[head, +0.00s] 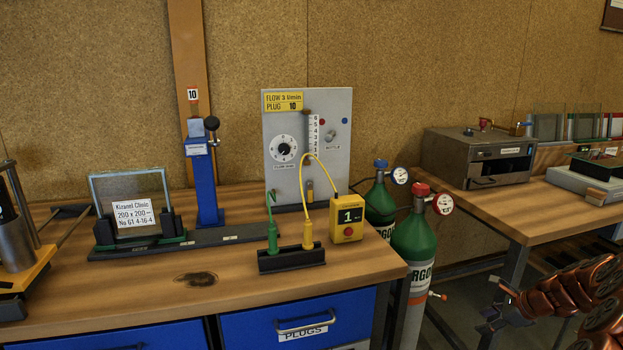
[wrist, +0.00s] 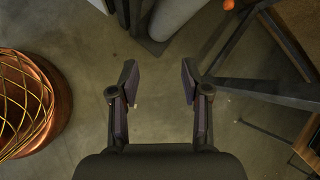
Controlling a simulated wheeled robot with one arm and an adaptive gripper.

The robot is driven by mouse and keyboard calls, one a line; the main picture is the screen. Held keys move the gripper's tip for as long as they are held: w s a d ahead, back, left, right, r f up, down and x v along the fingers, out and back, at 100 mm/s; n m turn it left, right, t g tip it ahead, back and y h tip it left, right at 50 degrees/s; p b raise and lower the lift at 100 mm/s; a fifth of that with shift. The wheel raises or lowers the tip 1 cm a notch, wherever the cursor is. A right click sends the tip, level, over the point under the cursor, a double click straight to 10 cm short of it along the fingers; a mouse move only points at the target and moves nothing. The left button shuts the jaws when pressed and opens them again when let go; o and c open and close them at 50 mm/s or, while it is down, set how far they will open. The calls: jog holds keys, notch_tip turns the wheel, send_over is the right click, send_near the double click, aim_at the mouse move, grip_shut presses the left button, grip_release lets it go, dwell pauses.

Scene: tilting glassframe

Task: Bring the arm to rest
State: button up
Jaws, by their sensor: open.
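My arm (head: 565,290), with copper-coloured links, shows at the lower right of the head view. It reaches in from the right edge, in front of the right-hand table. My gripper (head: 492,318) is at its left end, low beside the gas cylinders and below the table tops. In the wrist view my gripper (wrist: 159,82) is open, its two dark fingers well apart with nothing between them. Bare floor shows beneath the fingers. The rest of the arm is cut off by the frame.
The left wooden bench (head: 190,290) carries a glass pane (head: 130,200), a blue stand (head: 203,185), a flow panel (head: 290,130) and a yellow box (head: 347,217). Green cylinders (head: 416,245) stand beside it. The right table (head: 510,215) carries a metal oven (head: 478,157). A copper basket-like object (wrist: 30,105) is at left.

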jog(key=s+a+r+n+g, duration=0.2)
jog(key=s+a+r+n, duration=0.2)
jog(key=a, duration=0.5)
jog(key=s+a+r+n+g+y, duration=0.1)
jog(key=s+a+r+n, duration=0.3)
jog(key=a, duration=0.5)
jog(key=s+a+r+n+g, duration=0.25)
jog(key=s+a+n, duration=0.25)
jog(key=a, duration=0.5)
jog(key=s+a+n+g+h, duration=0.25)
jog(key=s+n, duration=0.35)
jog(key=s, duration=0.8)
jog(key=s+a+n+g+h, duration=0.1)
jog(key=s+n+h, duration=0.35)
jog(key=s, duration=1.05)
notch_tip(320, 180, up, 16)
jog(key=w+n+t+y+p, duration=0.1)
jog(key=p, duration=1.3)
jog(key=shift+d+y+p, duration=0.15)
jog(key=shift+y+p, duration=0.2)
jog(key=shift+y, duration=0.05)
jog(key=shift+c, duration=0.5)
jog(key=shift+w+d, duration=0.1)
jog(key=shift+w, duration=0.05)
